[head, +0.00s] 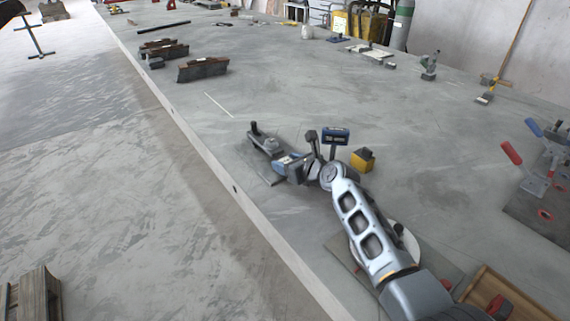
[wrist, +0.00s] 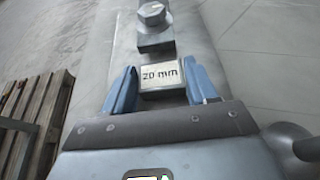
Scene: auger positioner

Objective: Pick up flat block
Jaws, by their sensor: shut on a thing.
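The flat block (wrist: 161,94) shows in the wrist view with a white top face marked "20 mm". My gripper (wrist: 162,77) has its two blue fingers on either side of the block and is shut on it. The block lies in line with a grey metal fixture (wrist: 156,42) that carries a hex bolt head. I cannot tell whether the block rests on the fixture's plate or is just above it. In the head view my gripper (head: 285,159) is low over the fixture (head: 263,143), near the bench edge, and mostly hides the block.
A blue display unit (head: 336,136) and a yellow block (head: 362,160) stand right of my gripper. A wooden tray (head: 500,290) is at the front right. Dark bars (head: 203,69) lie further back. The middle of the bench is clear.

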